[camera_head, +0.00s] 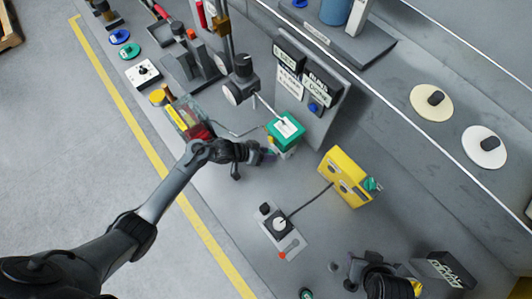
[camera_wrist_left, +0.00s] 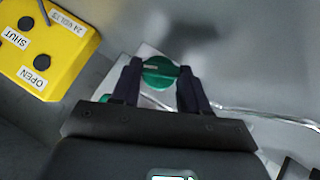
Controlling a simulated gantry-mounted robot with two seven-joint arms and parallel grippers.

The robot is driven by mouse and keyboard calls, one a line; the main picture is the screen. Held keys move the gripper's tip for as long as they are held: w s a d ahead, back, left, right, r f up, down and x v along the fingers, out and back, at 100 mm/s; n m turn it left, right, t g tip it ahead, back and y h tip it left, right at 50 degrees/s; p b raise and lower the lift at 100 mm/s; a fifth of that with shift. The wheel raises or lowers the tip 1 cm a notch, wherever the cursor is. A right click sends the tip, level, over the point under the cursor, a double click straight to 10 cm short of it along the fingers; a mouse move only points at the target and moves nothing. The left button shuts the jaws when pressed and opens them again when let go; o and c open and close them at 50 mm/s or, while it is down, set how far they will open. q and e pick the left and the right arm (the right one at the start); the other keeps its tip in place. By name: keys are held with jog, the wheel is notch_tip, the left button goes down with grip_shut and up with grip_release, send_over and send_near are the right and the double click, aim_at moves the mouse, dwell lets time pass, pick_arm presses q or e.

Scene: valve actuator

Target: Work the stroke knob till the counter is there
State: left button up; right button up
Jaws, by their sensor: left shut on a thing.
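The stroke knob is green and round with a raised grip bar; in the left wrist view the knob (camera_wrist_left: 160,72) sits between the two dark fingers of my left gripper (camera_wrist_left: 152,84), which is shut on it. In the head view, my left gripper (camera_head: 268,155) is beside the green-topped actuator (camera_head: 287,129), and the knob cannot be made out there. A grey panel behind the actuator carries black counter-like plates (camera_head: 325,82); their lettering is too small to read surely. A dark arm end (camera_head: 385,283) at the bottom right appears to be my right one; its fingers are unclear.
A yellow control box (camera_head: 348,178), marked SHUT and OPEN in the wrist view (camera_wrist_left: 45,45), stands right of the actuator. A cable links it to a small plate with a knob (camera_head: 280,226). A round gauge (camera_head: 238,91) stands behind my left wrist. Bare bench lies below the gripper.

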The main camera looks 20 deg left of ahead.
pick_arm(q)
jog(key=shift+s+d+r+m+y+p, duration=0.2)
jog(key=shift+m+y+p, duration=0.25)
jog(key=shift+p, duration=0.3)
jog(key=shift+t+y+p, duration=0.3)
jog(key=shift+t+y, duration=0.1)
jog(key=shift+y, duration=0.05)
jog(key=shift+d+f+m+t+y, duration=0.15)
jog(key=shift+m+t+y, duration=0.25)
jog(key=shift+m+y, duration=0.4)
jog(key=o, duration=1.1)
jog(key=shift+c, duration=0.2)
jog(key=p+v, duration=0.1)
jog(key=v, duration=1)
